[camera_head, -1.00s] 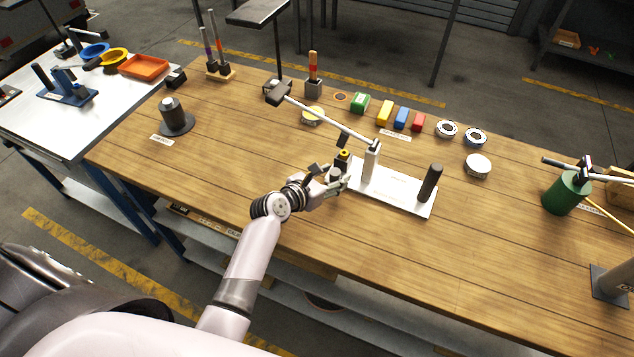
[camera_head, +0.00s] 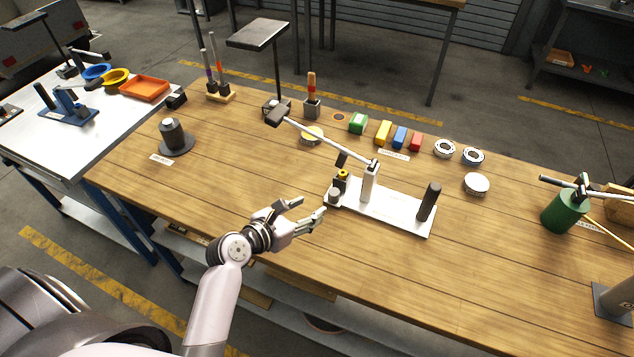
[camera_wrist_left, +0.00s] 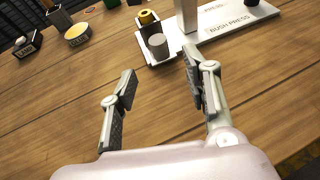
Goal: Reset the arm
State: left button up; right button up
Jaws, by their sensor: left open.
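My left gripper (camera_head: 306,211) is open and empty over the front part of the wooden bench, to the left of the bush press (camera_head: 398,212). In the left wrist view its two fingers (camera_wrist_left: 160,88) are spread apart with only bench top between them. The press has a white base plate, a white post and a long lever (camera_head: 325,137) that slants up to the left. A grey cylinder (camera_wrist_left: 158,46) and a yellow-topped black piece (camera_wrist_left: 148,18) stand at the plate's near end, apart from the fingers. My right gripper is not in view.
A dark handle (camera_head: 429,201) stands upright on the press plate. A dark cylinder on a round base (camera_head: 173,137) stands at the left. Coloured blocks (camera_head: 400,137) and round parts line the back. A green can (camera_head: 565,211) stands at the right. The bench's front left is clear.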

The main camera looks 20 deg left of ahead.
pick_arm(q)
jog(key=s+m+g, duration=0.1)
jog(key=m, duration=0.2)
jog(key=s+d+f+m, duration=0.1)
jog(key=s+m, duration=0.1)
jog(key=m, duration=0.1)
jog(key=s+d+f+m+g, duration=0.1)
jog(key=s+m, duration=0.1)
jog(key=m, duration=0.1)
jog(key=shift+d+g, duration=0.2)
jog(key=shift+g, duration=0.1)
jog(key=s+a+f+m+g+y, duration=0.15)
jog(key=s+m+g+y, duration=0.35)
jog(key=s+m, duration=1.7)
notch_tip(320, 180, down, 28)
jog(key=w+f+m+g+b, duration=0.1)
jog(key=m+g, duration=0.2)
jog(key=s+a+f, duration=0.1)
jog(key=s+f, duration=0.6)
jog(key=s, duration=0.1)
jog(key=s+a+f+g, duration=0.1)
jog(key=s+a+f, duration=0.1)
jog(key=s+f, duration=0.5)
jog(key=shift+s+a+f+m+h+b, duration=0.3)
jog(key=shift+s+f+b, duration=0.05)
